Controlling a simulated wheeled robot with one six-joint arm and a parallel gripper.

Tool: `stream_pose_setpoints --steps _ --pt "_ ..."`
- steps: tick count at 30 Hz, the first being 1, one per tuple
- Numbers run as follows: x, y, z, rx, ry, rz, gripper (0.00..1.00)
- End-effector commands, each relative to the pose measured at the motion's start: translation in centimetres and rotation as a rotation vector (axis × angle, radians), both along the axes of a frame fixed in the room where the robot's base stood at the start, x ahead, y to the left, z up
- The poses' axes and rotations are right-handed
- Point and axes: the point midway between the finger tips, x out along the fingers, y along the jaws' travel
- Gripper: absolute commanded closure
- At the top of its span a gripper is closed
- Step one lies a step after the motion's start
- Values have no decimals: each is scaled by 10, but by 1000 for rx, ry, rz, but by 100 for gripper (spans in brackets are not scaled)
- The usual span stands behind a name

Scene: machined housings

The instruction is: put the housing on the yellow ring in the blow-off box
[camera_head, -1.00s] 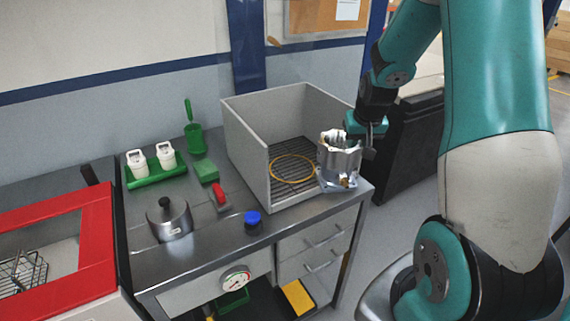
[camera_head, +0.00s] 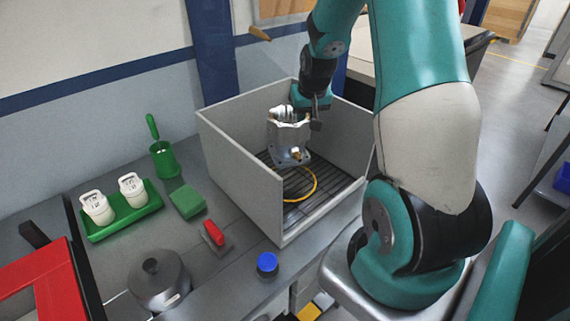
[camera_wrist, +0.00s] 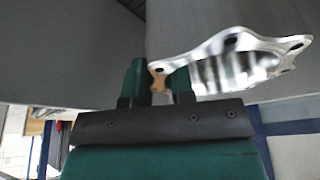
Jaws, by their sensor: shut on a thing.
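The housing (camera_head: 288,137) is a shiny machined metal part with a flange at its base. My gripper (camera_head: 314,112) is shut on its right side and holds it upright in the head view. The housing appears above the floor of the grey blow-off box (camera_head: 240,165), over the yellow ring (camera_head: 314,184). The ring lies on the slatted box floor, and the housing hides its back part. In the wrist view the green fingers (camera_wrist: 158,82) pinch the edge of the housing (camera_wrist: 235,62).
The box has walls on the left, back and right, and its front is open.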

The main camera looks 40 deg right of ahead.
Motion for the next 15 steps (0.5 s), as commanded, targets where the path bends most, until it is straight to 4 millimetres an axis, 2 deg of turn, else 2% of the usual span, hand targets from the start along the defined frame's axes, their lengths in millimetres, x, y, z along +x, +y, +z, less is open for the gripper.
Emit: stream_pose_setpoints --steps 7,15 --pt "1 2 -39 3 3 4 100" --pt "0 1 -63 2 2 1 100"
